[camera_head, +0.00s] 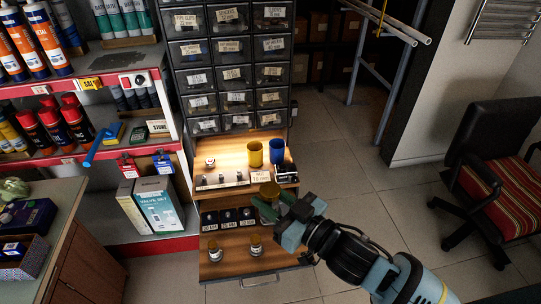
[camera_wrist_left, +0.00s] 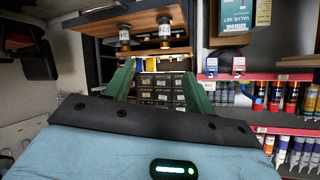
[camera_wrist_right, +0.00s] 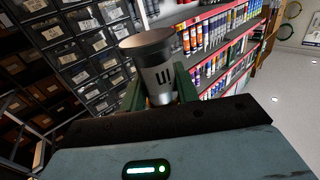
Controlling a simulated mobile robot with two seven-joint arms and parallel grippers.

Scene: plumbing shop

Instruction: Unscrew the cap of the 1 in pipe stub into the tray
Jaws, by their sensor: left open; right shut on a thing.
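My right gripper (camera_head: 268,204) is in front of the lit wooden shelf. It is shut on a metal pipe stub with a brownish cap, and the cap (camera_head: 270,189) shows above the fingers. In the right wrist view the silver stub body (camera_wrist_right: 156,80) has three dark marks and sits between the green fingers, with the dark cap (camera_wrist_right: 147,43) on it. I cannot read its size. Two more capped stubs, one left (camera_head: 214,251) and one right (camera_head: 255,246), stand on the lower wooden board. My left gripper (camera_wrist_left: 162,80) is open and empty, and outside the head view. I cannot single out the tray.
The lit shelf carries a yellow cup (camera_head: 255,154), a blue cup (camera_head: 277,151), a small fitting (camera_head: 210,162) and a row of small parts. Dark labelled boxes (camera_head: 228,217) stand below. Drawers (camera_head: 232,75) rise behind, and stocked red-edged shelves (camera_head: 100,165) stand left.

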